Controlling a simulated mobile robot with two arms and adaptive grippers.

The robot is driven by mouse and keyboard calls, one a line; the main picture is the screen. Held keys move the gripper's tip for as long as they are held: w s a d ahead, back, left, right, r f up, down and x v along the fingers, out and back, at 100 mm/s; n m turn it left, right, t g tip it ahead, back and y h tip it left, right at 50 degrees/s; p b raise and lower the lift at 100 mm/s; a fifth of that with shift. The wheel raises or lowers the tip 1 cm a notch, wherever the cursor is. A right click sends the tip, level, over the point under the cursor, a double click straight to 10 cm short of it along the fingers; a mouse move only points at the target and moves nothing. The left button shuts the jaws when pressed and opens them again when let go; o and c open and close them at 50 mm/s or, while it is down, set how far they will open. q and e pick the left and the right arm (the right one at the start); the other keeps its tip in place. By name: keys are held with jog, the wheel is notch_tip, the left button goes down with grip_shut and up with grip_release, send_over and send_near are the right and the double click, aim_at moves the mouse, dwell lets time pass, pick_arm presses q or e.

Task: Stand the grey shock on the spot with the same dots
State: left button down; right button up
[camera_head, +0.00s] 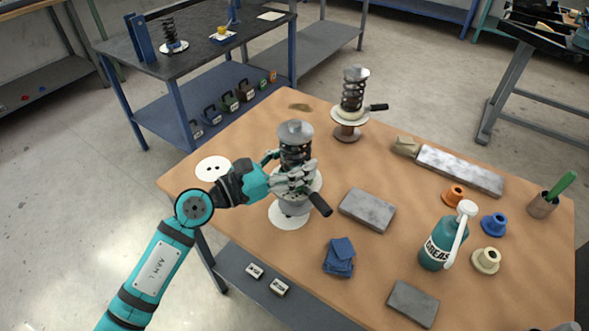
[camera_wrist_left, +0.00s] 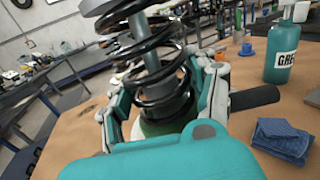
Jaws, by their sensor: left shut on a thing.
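A shock with a grey cap and black coil spring (camera_head: 295,132) is upright in my left gripper (camera_head: 292,180), whose fingers close around its lower part; the spring also shows close up in the left wrist view (camera_wrist_left: 150,50). Directly below is a grey stand (camera_head: 292,205) with a black handle, on a white disc (camera_head: 287,218). I cannot tell whether the shock still touches the stand. A white spot with black dots (camera_head: 213,168) lies bare on the table's left corner. A second shock with a grey cap (camera_head: 353,90) stands on a brown-based stand farther back. My right gripper is not in view.
The wooden table (camera_head: 240,130) also holds a grey block (camera_head: 367,210), blue cloths (camera_head: 339,257), a green grease bottle (camera_head: 445,245), colored bushings (camera_head: 494,224) and a long metal bar (camera_head: 460,170). A third shock (camera_head: 171,37) stands on a white disc on the back dark table.

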pick_arm(q)
notch_tip(320, 180, down, 3)
jog(key=shift+a+r, duration=0.1)
jog(key=shift+r, duration=0.05)
jog(key=shift+f+b, duration=0.25)
jog(key=shift+b, duration=0.05)
jog(key=shift+c, duration=1.8)
grip_release()
jog(key=shift+s+f, duration=0.1)
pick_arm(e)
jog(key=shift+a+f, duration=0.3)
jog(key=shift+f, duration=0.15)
